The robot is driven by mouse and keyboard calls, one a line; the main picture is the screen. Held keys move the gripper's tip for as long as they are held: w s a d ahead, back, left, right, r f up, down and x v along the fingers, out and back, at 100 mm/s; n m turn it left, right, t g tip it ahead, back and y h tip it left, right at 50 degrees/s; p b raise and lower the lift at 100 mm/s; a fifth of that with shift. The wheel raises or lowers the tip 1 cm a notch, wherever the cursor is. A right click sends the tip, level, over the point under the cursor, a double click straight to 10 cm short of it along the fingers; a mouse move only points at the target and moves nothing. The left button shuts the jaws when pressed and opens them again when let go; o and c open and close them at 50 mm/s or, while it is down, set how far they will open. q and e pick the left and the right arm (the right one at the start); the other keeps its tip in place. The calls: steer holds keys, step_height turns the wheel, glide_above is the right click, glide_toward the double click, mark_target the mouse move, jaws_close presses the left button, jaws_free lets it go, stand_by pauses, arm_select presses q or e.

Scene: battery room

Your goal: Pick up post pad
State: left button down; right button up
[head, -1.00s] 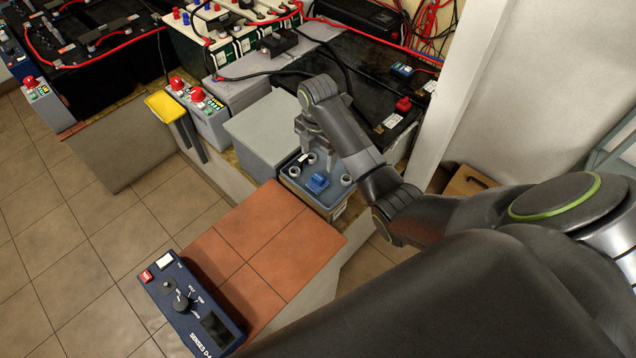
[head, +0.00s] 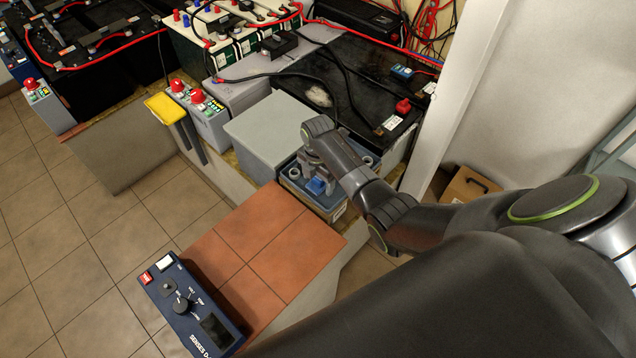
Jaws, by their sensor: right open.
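A small blue piece (head: 317,186) sits on top of the grey battery (head: 329,203) at the end of the row; it may be the post pad, but I cannot tell for sure. My right gripper (head: 317,178) is low over that battery, pointing down, with its open fingers at the blue piece. The wrist and fingers hide part of the battery top and its far side. I cannot tell whether the fingers touch the blue piece. My left gripper is not in view.
A grey box-like unit (head: 268,136) stands beside the battery. A large black battery (head: 345,72) with cables lies behind. The red-tiled ledge (head: 262,232) in front is mostly clear, with a blue meter (head: 192,309) at its left edge. A white wall (head: 470,90) stands right.

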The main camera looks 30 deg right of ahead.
steer(key=shift+c, duration=0.3)
steer(key=c, duration=1)
steer(key=shift+r, duration=0.1)
step_height(320, 180, up, 10)
steer(key=shift+f, duration=0.1)
steer(key=o, duration=0.4)
steer(key=c, duration=0.3)
steer(key=shift+c, duration=0.2)
